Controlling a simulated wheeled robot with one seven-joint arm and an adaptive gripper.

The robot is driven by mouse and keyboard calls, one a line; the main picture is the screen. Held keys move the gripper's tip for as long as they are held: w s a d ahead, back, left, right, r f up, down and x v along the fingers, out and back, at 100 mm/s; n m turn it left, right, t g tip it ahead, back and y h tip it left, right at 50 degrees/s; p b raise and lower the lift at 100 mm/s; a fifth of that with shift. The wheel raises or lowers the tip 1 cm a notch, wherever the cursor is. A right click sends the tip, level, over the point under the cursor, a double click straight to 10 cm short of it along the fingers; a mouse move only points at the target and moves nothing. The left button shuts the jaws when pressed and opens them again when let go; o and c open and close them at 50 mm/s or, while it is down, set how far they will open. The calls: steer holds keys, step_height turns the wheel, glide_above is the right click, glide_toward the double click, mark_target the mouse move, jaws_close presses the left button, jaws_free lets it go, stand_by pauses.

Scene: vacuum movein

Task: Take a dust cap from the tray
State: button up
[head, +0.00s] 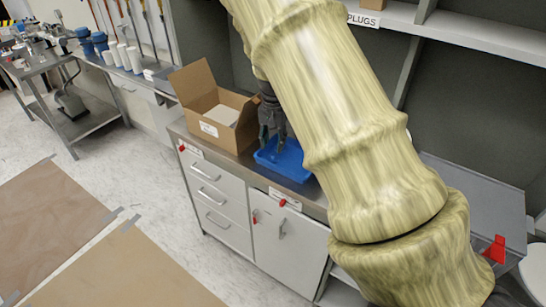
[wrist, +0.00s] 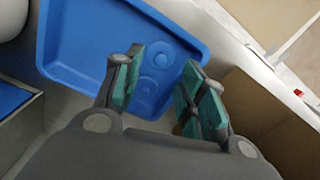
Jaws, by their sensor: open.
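The blue tray (head: 300,172) sits on the steel counter in the head view; it also fills the upper middle of the wrist view (wrist: 75,40). Inside the tray, between and beyond my fingers, are round blue shapes (wrist: 161,60), the same colour as the tray. They look like dust caps, but their edges are hard to make out. My gripper (head: 273,138) points down over the tray's left part. In the wrist view my gripper (wrist: 162,68) has its green-padded fingers apart, with nothing held between them. My arm covers the right part of the counter in the head view.
An open cardboard box (head: 223,110) stands just left of the tray, close to my gripper; its wall also shows in the wrist view (wrist: 255,105). White drawers (head: 212,197) are below the counter. A shelf marked PLUGS (head: 470,38) is above at right.

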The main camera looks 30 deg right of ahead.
mark_target(273, 154)
steer(key=shift+f+p, duration=0.55)
steer(key=shift+f, duration=2.05)
steer(key=c, duration=0.9)
steer(key=shift+o, duration=0.2)
